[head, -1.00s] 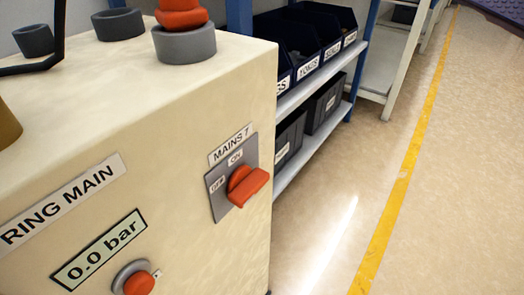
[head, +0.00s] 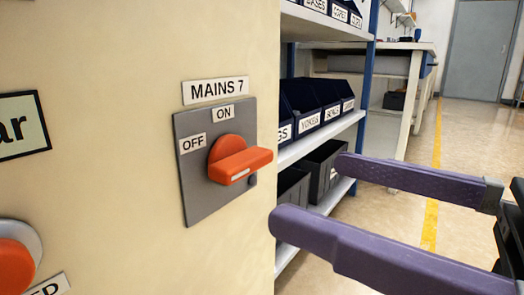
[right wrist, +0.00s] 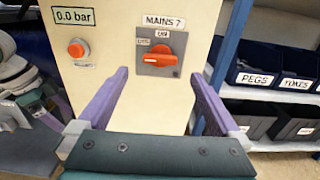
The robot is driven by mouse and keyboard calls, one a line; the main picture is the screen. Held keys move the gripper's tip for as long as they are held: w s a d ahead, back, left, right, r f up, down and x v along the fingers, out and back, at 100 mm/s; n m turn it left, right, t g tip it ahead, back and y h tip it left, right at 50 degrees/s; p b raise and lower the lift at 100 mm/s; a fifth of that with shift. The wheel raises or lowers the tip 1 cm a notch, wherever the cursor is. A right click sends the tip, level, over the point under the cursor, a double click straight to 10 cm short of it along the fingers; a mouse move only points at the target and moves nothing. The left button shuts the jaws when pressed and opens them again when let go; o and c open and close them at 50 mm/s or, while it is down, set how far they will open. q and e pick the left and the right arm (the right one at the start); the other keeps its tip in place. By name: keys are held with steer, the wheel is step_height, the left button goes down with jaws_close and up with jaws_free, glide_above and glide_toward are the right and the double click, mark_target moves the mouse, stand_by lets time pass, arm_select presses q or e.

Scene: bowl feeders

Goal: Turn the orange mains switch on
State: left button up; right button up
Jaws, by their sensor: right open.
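The orange mains switch (head: 238,160) sits on a grey plate (head: 192,200) on the cream cabinet face, under the label MAINS 7. OFF is marked at its left and ON above it. Its handle lies roughly level, in line with OFF rather than upright toward ON. It also shows in the right wrist view (right wrist: 157,61), ahead between the fingers. My right gripper (head: 313,192) is open and empty, its two purple fingers to the right of the switch and apart from it. It also shows in the right wrist view (right wrist: 159,75). My left gripper is out of view.
An orange round button (head: 14,268) is at the lower left of the cabinet (head: 110,130), below a pressure display (head: 20,124). Shelves with dark blue bins (head: 318,108) stand right behind the cabinet. Open floor with a yellow line (head: 431,215) lies to the right.

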mark_target(254, 165)
steer(key=p+x, duration=0.2)
steer(key=x, duration=0.4)
steer(key=shift+w+r, duration=0.1)
steer(key=shift+r, duration=0.05)
steer(key=shift+w+a, duration=0.25)
steer(key=shift+a, duration=0.2)
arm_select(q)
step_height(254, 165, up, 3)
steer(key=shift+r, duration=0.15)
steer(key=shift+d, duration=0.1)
arm_select(e)
steer(key=shift+c, duration=0.6)
steer(key=c, duration=1.2)
